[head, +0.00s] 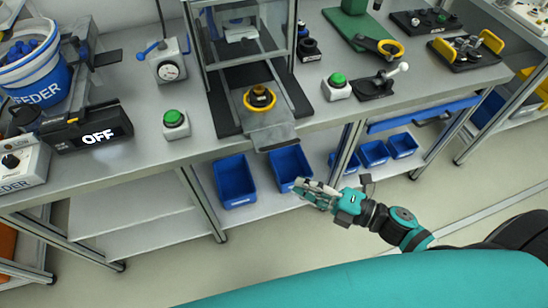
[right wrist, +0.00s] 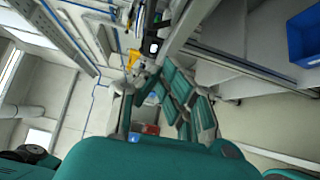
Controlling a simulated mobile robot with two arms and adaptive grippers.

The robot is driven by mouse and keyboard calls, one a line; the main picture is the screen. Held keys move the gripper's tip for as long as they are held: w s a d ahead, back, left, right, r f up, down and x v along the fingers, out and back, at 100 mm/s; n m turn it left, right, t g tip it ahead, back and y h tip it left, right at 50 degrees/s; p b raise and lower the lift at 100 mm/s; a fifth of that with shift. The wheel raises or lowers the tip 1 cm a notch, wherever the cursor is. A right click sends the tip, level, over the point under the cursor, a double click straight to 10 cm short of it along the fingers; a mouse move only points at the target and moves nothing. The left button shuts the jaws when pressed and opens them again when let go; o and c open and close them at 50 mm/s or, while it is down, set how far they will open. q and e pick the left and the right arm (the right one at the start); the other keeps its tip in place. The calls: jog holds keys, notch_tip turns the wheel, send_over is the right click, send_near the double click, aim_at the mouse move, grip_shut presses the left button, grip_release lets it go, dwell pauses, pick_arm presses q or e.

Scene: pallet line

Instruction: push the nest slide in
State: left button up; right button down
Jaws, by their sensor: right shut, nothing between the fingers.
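The nest slide (head: 272,136) is a grey metal plate that sticks out over the front edge of the bench in the head view. A nest with a yellow ring and a dark part in it (head: 260,98) sits behind the plate, in front of the press frame (head: 240,50). My right gripper (head: 306,187) is shut and empty, in front of the bench and to the right of the slide, apart from it. In the right wrist view its teal fingers (right wrist: 160,95) show, but the slide cannot be made out. My left gripper is not in view.
Two green buttons (head: 175,118) and (head: 338,80) flank the press. A lever fixture (head: 376,86) stands right of it. Blue bins (head: 235,181) and (head: 290,167) sit below the bench edge, close to my right gripper. An OFF display (head: 95,132) stands at left.

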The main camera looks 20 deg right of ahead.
aim_at(259, 130)
jog(key=w+a+p, duration=0.2)
jog(key=w+a, duration=0.3)
jog(key=w, duration=0.3)
jog(key=shift+w, duration=0.4)
jog(key=shift+a, duration=0.1)
jog(key=w+b, duration=0.1)
jog(key=w, duration=0.8)
jog(key=shift+w+a+f+b, duration=0.1)
jog(key=shift+w+a+b, duration=0.05)
jog(key=shift+w+b, duration=0.15)
jog(key=shift+w, duration=0.2)
jog(key=shift+s, duration=0.1)
